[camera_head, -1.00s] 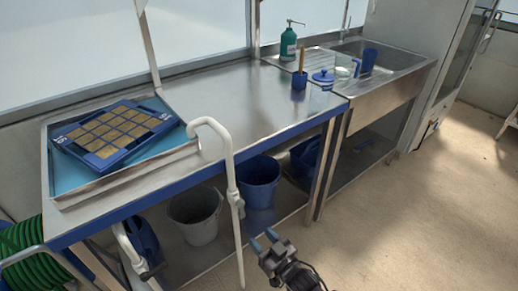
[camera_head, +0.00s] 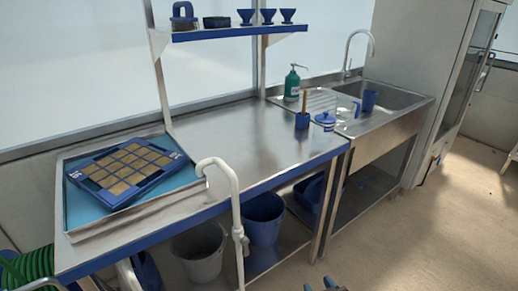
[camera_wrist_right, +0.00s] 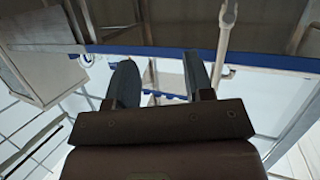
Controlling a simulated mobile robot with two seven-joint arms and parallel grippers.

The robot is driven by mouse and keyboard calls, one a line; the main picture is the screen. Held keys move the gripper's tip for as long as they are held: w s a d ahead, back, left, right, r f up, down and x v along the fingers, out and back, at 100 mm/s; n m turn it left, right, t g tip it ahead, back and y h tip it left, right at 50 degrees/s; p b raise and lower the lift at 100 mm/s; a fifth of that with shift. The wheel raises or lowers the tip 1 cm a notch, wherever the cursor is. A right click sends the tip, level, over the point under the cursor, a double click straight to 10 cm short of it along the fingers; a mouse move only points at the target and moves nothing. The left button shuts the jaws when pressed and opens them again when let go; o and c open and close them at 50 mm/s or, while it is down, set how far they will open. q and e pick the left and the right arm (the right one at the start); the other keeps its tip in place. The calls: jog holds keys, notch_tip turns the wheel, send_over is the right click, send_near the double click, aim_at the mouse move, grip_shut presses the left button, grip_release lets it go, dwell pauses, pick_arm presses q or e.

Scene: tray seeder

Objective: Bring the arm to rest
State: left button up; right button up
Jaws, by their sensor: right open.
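My right gripper (camera_head: 328,286) shows only as two blue fingertips at the bottom edge of the head view, in front of the bench and apart from it. In the right wrist view its two dark fingers (camera_wrist_right: 162,85) stand apart with nothing between them. The rest of my right arm is out of the head view. My left gripper is in neither view.
A steel bench (camera_head: 250,135) holds a seed tray (camera_head: 128,172) lying in a larger metal tray (camera_head: 80,228) at left. A white pipe (camera_head: 237,215) rises at the bench front. Buckets (camera_head: 262,219) stand below. A shelf (camera_head: 235,32) hangs behind; a sink (camera_head: 400,97) is at right. Floor at right is clear.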

jog(key=s+d+m+g+h+p, duration=0.1)
jog(key=s+d, duration=0.3)
jog(key=s, duration=0.3)
jog(key=s+d+m+g+h+p, duration=0.1)
jog(key=s+d, duration=0.3)
jog(key=s, duration=0.3)
jog(key=s+d+f+m+g+h+p, duration=0.1)
jog(key=s+d+h, duration=0.1)
jog(key=s+d, duration=0.2)
jog(key=s, duration=0.3)
jog(key=shift+s+d, duration=0.2)
jog(key=shift+s, duration=0.1)
